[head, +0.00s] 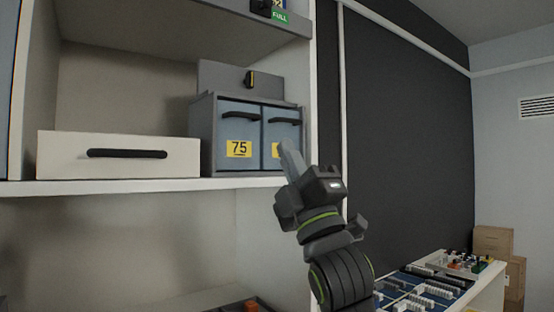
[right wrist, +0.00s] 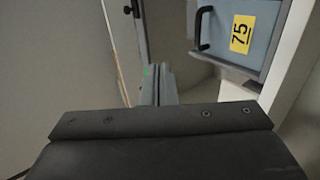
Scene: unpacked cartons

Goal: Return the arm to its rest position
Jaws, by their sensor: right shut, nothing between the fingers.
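My right gripper (head: 290,155) is raised in front of the right end of the shelf, in front of the grey cabinet (head: 203,135). Its fingers are shut with nothing between them. In the right wrist view the closed fingers (right wrist: 158,85) point away, beside the cabinet door with the yellow "75" label (right wrist: 240,35). In the head view the fingers overlap the lower part of the right-hand door; contact cannot be told. My left gripper is not in view.
A white drawer box (head: 60,155) with a black handle stands left on the white shelf (head: 150,186). A table with blue trays (head: 420,290) is at lower right. Cardboard boxes (head: 493,240) stand in the far corner.

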